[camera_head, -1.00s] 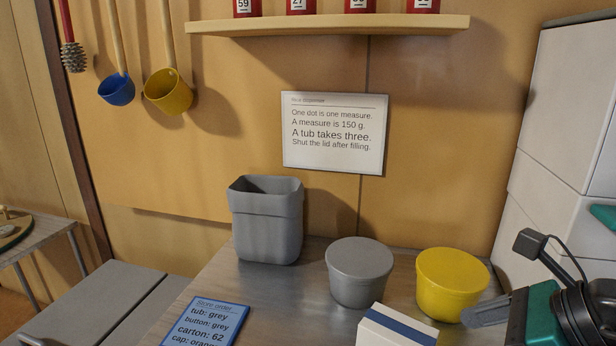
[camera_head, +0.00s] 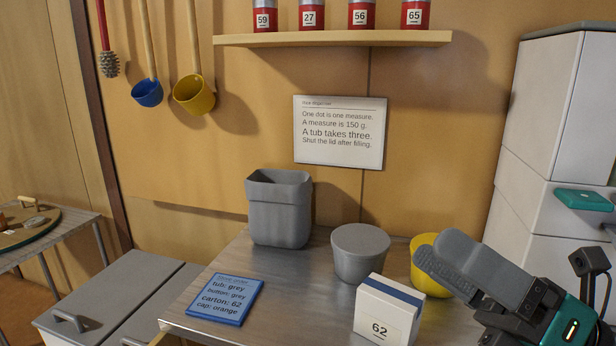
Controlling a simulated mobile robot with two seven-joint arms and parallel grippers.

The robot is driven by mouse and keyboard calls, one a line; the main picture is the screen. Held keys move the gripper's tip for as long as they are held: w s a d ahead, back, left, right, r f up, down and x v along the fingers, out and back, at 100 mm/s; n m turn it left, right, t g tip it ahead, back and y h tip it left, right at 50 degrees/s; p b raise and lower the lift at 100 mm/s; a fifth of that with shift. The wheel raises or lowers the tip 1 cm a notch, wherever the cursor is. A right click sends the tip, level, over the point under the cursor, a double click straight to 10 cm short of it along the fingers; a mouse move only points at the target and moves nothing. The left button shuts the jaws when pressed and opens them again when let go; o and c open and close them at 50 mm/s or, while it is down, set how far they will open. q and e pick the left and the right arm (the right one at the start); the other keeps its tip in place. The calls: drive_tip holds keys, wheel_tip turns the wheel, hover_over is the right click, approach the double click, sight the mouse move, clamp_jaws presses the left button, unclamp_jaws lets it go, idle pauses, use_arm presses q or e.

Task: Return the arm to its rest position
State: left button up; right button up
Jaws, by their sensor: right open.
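My right gripper (camera_head: 438,252) comes in from the lower right, empty, with its two grey fingers pointing up and left. It is open, though the fingers overlap in this view. The fingers cover part of the yellow tub (camera_head: 422,286); I cannot tell how far they are from it. My left gripper is not in view.
On the metal counter (camera_head: 290,300) stand a grey bin (camera_head: 280,215), a grey tub (camera_head: 360,258) and a white carton marked 62 (camera_head: 382,318). A blue order card (camera_head: 224,298) lies at left. A white cabinet (camera_head: 550,120) stands at right. A shelf (camera_head: 335,40) holds red jars.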

drive_tip(key=w+d+f+m+t+h, duration=0.3)
drive_tip(key=d+m+t+h, duration=0.25)
drive_tip(key=m+h, duration=0.65)
drive_tip(key=w+d+f+m+t+h, duration=0.3)
drive_tip(key=d+m+h, duration=0.45)
drive_tip(key=m, duration=0.85)
wheel_tip(320, 180, down, 10)
drive_tip(key=s+d+m+g+h, duration=0.1)
drive_tip(key=s+m+g+h, duration=0.15)
drive_tip(key=m+g, duration=0.25)
drive_tip(key=s+a+f+m+g+y, duration=0.2)
drive_tip(key=s+a+f+g, duration=0.1)
drive_tip(key=s+f+g, duration=0.45)
drive_tip(key=s+a+f+m+g+y, duration=0.15)
drive_tip(key=s+a+f+g, duration=0.3)
drive_tip(key=s+f, duration=0.5)
drive_tip(key=w+a+f+t+y, duration=0.1)
drive_tip(key=w+a+f+t, duration=0.1)
drive_tip(key=w+f+t, duration=0.5)
drive_tip(key=shift+w+f, duration=0.9)
drive_tip(key=shift+f, duration=0.9)
drive_tip(key=shift+a+n+y, duration=0.1)
drive_tip(key=shift+n+y, duration=0.15)
